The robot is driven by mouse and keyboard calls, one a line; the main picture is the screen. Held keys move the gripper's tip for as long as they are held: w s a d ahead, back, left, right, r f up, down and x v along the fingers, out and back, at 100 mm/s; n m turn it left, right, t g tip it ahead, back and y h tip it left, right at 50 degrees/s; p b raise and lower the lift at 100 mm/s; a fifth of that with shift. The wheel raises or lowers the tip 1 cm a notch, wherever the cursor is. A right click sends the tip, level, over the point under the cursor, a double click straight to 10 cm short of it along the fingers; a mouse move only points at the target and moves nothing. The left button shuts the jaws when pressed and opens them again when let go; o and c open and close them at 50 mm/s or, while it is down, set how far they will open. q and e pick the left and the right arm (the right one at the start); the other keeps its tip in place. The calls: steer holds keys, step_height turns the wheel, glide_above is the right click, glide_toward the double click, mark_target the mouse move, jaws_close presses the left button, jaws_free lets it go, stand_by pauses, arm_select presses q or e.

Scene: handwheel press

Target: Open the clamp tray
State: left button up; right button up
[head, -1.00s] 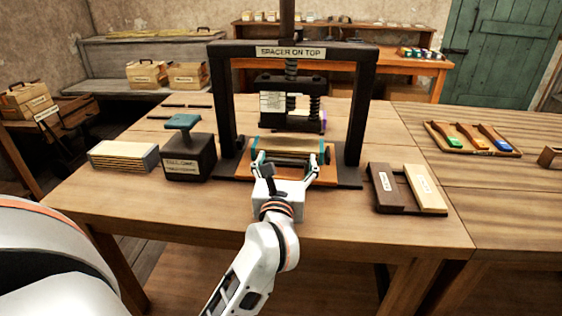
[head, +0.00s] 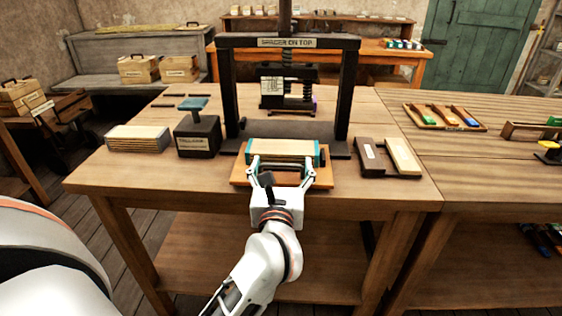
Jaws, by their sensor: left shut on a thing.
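The clamp tray (head: 240,178) is an orange-brown board at the front of the table. It lies in front of the black handwheel press (head: 348,95), with its front edge near the table's front edge. On it sits a pale wooden block (head: 280,148) between teal end pieces. My left gripper (head: 281,170) is at the front of the tray, its two fingers spread wide on either side of the tray's front part and closed on it. The exact contact is partly hidden by the gripper. My right gripper is not in view.
Left of the press are a stack of boards (head: 137,139) and a dark block with a teal top (head: 198,138). Right of it lie a dark and a light block (head: 403,157). A tray of coloured items (head: 445,118) is on the right table. The press bed (head: 290,130) looks clear.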

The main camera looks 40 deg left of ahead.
arm_select(q)
steer(key=shift+s+d, duration=0.25)
steer(key=shift+d, duration=0.05)
steer(key=shift+f, duration=0.1)
steer(key=o, duration=1.3)
steer(key=v, duration=1.2)
steer(key=shift+a, duration=0.1)
